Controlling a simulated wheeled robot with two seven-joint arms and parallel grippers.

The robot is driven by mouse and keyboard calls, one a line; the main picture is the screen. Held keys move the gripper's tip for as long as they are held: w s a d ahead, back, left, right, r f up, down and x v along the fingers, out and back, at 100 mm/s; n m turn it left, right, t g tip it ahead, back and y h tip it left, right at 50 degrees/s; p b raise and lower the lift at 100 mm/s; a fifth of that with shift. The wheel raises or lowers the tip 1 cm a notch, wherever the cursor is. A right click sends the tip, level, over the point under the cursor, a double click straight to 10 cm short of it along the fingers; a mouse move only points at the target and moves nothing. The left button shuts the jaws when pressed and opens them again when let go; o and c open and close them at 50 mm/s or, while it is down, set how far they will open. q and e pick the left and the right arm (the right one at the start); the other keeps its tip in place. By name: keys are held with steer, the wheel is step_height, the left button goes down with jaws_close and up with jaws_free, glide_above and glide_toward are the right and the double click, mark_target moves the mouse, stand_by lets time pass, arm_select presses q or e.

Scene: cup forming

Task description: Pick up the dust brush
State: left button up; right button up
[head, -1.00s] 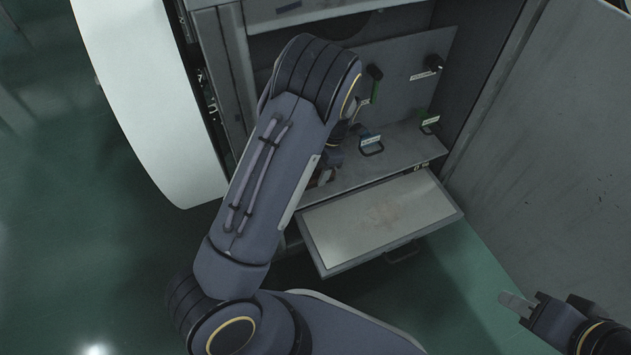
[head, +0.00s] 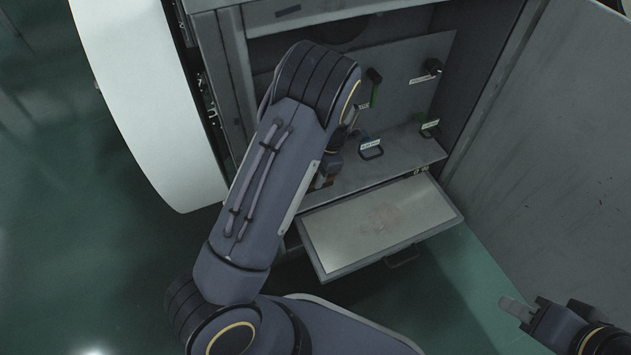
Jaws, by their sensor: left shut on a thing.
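My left arm reaches over an open machine cabinet, and its forearm covers much of the view of my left gripper (head: 328,168). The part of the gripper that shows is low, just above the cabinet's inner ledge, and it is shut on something. A small brownish piece (head: 321,183), probably part of the dust brush, shows beside the forearm at the gripper; most of it is hidden. My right gripper (head: 515,309) is at the lower right, away from the cabinet and empty. Its fingers are seen from the side, so their opening is unclear.
A pulled-out drawer (head: 380,222) with a pale, stained top sits below the ledge. A grey door panel (head: 560,150) is on the right and a white curved cover (head: 140,110) on the left.

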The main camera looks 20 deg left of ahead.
arm_select(q)
steer(key=shift+r, duration=0.1)
steer(key=shift+r+p, duration=0.5)
steer(key=shift+r, duration=0.15)
steer(key=shift+s+d+r, duration=0.15)
steer(key=shift+d+r, duration=0.05)
steer(key=shift+r, duration=0.1)
steer(key=s+d+p, duration=0.1)
steer(key=s+d, duration=0.3)
steer(key=s+d+p, duration=0.2)
steer(key=s+d, duration=0.1)
steer(key=d, duration=0.1)
steer(key=s+d+p, duration=0.1)
steer(key=s+d, duration=0.3)
steer(key=d, duration=0.1)
steer(key=shift+s+f, duration=0.2)
steer(key=shift+s, duration=0.15)
steer(key=o, duration=0.4)
steer(key=shift+c, duration=1.5)
